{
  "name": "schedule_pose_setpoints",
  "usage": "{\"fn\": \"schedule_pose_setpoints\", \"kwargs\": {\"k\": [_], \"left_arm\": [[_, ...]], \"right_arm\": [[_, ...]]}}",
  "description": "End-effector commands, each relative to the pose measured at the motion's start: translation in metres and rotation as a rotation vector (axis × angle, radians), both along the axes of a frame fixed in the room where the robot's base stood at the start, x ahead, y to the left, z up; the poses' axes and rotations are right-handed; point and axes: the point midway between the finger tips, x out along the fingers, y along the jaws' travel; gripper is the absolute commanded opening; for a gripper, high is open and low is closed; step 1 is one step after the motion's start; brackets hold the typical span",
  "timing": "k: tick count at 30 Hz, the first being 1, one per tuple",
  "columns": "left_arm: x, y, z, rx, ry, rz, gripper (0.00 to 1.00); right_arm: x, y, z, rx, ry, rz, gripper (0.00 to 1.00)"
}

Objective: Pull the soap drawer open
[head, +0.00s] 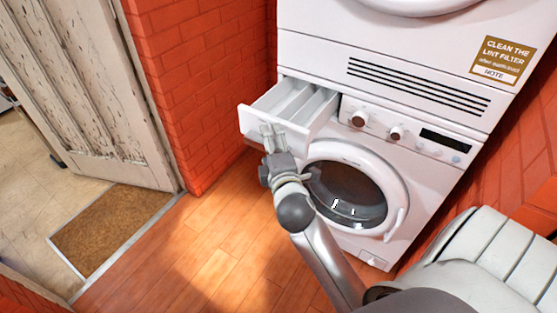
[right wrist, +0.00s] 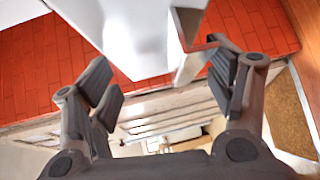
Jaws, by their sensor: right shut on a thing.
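The white soap drawer (head: 252,120) stands pulled out of the upper left of the washing machine (head: 345,215) in the head view, its compartments showing from above. My right gripper (head: 270,133) is at the drawer's front, shut on its handle. In the right wrist view the drawer (right wrist: 142,38) comes in from the top, and its pale angled handle (right wrist: 193,62) lies between the fingers of my right gripper (right wrist: 165,70), closer to the right finger. The exact finger contact is hard to see. My left gripper is not in view.
A dryer (head: 310,55) with a vent and a lint filter label sits on top of the washer. A red brick wall (head: 200,80) is left of the drawer. A worn door (head: 85,80) and brown mat (head: 110,225) are farther left. The wooden floor (head: 195,255) in front is clear.

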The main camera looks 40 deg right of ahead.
Motion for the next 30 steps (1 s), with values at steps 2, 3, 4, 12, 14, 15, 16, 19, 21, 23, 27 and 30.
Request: {"fn": "schedule_pose_setpoints", "kwargs": {"k": [2, 3, 4, 12, 14, 15, 16, 19, 21, 23, 27, 30], "left_arm": [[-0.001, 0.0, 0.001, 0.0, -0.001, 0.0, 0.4], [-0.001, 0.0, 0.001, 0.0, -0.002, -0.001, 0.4], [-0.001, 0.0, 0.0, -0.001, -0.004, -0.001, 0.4], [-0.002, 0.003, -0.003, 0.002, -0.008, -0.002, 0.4], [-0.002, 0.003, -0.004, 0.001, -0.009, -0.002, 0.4], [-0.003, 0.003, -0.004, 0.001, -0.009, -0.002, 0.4], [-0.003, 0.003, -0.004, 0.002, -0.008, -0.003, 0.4], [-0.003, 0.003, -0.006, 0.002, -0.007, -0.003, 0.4], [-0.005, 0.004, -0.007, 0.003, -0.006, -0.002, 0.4], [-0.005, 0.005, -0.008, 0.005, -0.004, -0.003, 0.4], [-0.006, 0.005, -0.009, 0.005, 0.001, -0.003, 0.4], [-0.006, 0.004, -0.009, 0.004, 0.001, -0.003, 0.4]], "right_arm": [[-0.006, -0.001, 0.024, -0.03, -0.044, -0.002, 0.55], [-0.008, 0.0, 0.025, -0.031, -0.045, -0.002, 0.55], [-0.01, 0.001, 0.025, -0.031, -0.045, -0.001, 0.55], [-0.027, 0.01, 0.024, -0.029, -0.044, 0.002, 0.52], [-0.031, 0.012, 0.024, -0.029, -0.043, 0.003, 0.5], [-0.034, 0.014, 0.024, -0.028, -0.044, 0.002, 0.49], [-0.036, 0.015, 0.024, -0.028, -0.044, 0.002, 0.43], [-0.042, 0.018, 0.022, -0.022, -0.04, 0.002, 0.39], [-0.047, 0.019, 0.02, -0.021, -0.037, 0.002, 0.39], [-0.051, 0.021, 0.019, -0.019, -0.036, 0.002, 0.39], [-0.06, 0.025, 0.017, -0.016, -0.033, 0.001, 0.39], [-0.065, 0.027, 0.017, -0.016, -0.033, 0.001, 0.39]]}}
